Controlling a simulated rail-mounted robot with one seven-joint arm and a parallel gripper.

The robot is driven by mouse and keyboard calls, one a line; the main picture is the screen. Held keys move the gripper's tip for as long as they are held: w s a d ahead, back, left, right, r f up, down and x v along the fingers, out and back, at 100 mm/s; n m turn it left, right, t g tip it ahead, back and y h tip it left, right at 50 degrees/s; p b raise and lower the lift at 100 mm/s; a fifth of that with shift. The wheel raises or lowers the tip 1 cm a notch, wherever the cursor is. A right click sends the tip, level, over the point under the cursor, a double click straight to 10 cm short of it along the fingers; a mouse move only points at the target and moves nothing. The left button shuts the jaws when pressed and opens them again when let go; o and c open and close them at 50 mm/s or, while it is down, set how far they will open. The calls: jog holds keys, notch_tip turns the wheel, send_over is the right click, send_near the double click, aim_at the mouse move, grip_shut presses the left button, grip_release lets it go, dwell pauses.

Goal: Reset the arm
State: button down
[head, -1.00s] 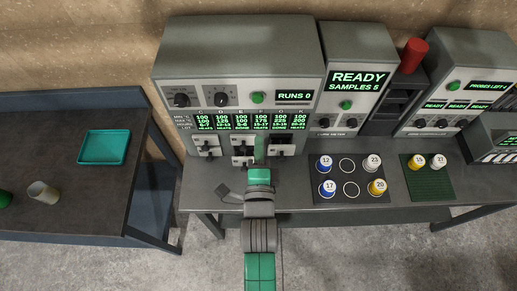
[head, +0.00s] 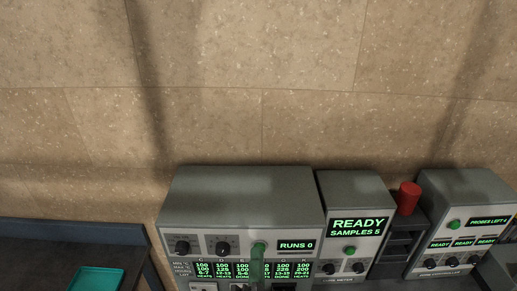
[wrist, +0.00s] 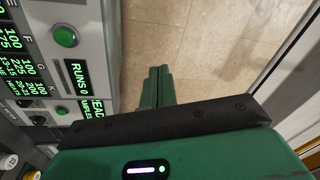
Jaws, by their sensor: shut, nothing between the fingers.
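My gripper (wrist: 158,84) is green and shows in the wrist view with its two fingers pressed together and nothing between them.
The head view shows a "READY SAMPLES 5" meter (head: 355,210), a red cylinder (head: 409,197), a controller unit (head: 460,225) and a teal tray (head: 100,281) on a dark table at the lower left. A bare wall (head: 260,80) fills the upper part.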

jog(key=s+r+n+t+p, duration=0.1)
jog(key=s+r+n, duration=0.3)
jog(key=r, duration=0.8)
jog(key=s+r+n+t+p, duration=0.1)
jog(key=s+r+n, duration=0.3)
jog(key=r, duration=0.8)
jog(key=s+r+n+t+p, duration=0.1)
jog(key=s+r+n+t, duration=0.2)
jog(key=r, duration=0.9)
jog(key=s+n, duration=0.1)
jog(key=n, duration=0.1)
jog(key=shift+s+n, duration=0.3)
jog(key=shift+s, duration=0.05)
jog(key=shift+r, duration=0.1)
